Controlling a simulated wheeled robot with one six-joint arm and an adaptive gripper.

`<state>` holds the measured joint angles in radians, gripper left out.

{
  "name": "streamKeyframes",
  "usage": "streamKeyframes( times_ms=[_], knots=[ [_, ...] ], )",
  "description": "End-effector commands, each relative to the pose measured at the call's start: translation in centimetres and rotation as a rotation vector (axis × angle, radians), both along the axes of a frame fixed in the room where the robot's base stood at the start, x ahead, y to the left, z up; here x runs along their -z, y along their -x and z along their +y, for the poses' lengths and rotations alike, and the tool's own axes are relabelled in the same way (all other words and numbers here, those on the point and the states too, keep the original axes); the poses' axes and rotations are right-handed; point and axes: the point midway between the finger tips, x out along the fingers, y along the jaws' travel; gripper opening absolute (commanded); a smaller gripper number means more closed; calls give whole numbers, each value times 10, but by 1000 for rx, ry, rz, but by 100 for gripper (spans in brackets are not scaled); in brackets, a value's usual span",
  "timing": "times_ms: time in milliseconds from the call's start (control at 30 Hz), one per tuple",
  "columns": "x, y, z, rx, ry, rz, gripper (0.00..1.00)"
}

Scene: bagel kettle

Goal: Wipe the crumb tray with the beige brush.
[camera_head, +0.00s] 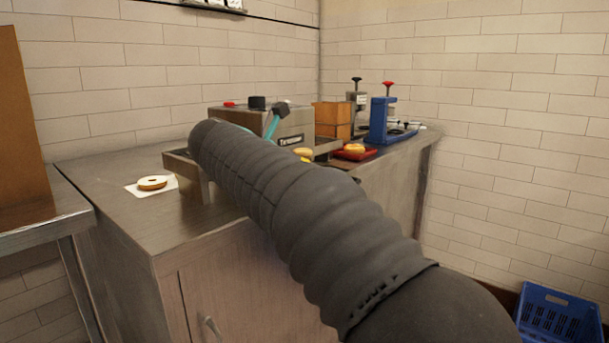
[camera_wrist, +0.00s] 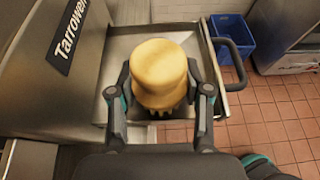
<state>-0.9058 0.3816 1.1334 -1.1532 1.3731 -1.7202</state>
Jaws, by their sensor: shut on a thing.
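The beige brush (camera_wrist: 160,65) is held upright between the two fingers of my gripper (camera_wrist: 163,88), which is shut on it. Its pale bristles point down and show below the rounded handle. The crumb tray (camera_wrist: 125,45) is a shallow metal tray with a dark handle (camera_wrist: 243,62) on its right side. The brush is over the tray in the wrist view; I cannot tell whether the bristles touch it.
A metal machine (camera_wrist: 55,65) stands left of the tray. A blue crate (camera_head: 558,318) is on the floor.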

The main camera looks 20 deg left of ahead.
Motion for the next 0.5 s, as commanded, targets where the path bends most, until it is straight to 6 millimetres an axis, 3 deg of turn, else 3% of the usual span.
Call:
streamKeyframes(
  times_ms=[500],
  knots=[
    [-43, 0, -1, 1, 0, -3, 14]
  ],
)
